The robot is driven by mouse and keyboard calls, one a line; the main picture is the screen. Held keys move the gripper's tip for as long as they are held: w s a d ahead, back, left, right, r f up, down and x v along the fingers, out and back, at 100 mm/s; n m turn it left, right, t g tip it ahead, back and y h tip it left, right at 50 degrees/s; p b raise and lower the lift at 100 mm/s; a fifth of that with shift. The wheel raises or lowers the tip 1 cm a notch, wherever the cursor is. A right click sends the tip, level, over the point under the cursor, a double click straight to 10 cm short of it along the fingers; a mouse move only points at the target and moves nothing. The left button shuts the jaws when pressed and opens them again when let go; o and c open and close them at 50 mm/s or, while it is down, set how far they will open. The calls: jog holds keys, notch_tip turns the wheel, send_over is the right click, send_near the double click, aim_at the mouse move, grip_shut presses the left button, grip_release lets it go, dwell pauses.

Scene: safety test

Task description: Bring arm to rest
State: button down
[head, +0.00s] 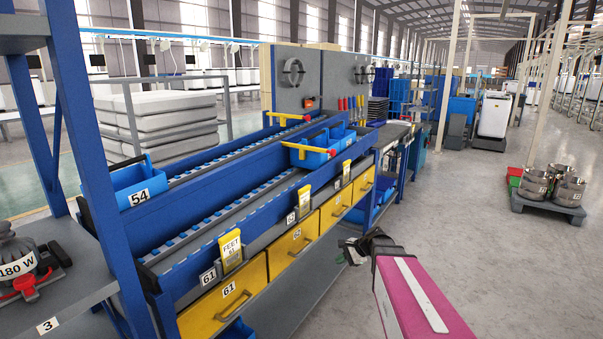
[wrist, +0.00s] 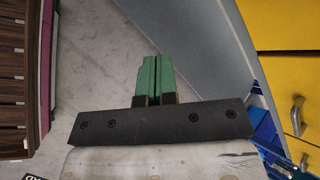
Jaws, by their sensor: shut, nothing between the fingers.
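My gripper (head: 347,246) is low in the middle of the head view, at the end of my pink arm, in front of the workbench's lower shelf. In the wrist view my gripper (wrist: 156,60) has its two green fingers together, with only a thin dark line between them. They hold nothing and point over bare grey floor. In the head view the fingers are small and dark, and part of the wrist is hidden by the arm.
A blue roller workbench (head: 225,215) with yellow drawers (head: 292,241) runs along my left. A drawer front (wrist: 285,85) is close on the right in the wrist view. A pallet with metal pots (head: 548,207) stands far right. The aisle floor is clear.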

jog(key=s+d+f+n+g+h, duration=0.2)
jog(key=s+n+h, duration=0.6)
jog(key=s+n, duration=0.4)
jog(key=s+d, duration=0.1)
jog(key=s, duration=0.3)
jog(key=shift+f+g+h, duration=0.2)
jog(key=shift+g+h, duration=0.1)
jog(key=shift+h, duration=0.1)
jog(key=shift+d, duration=0.1)
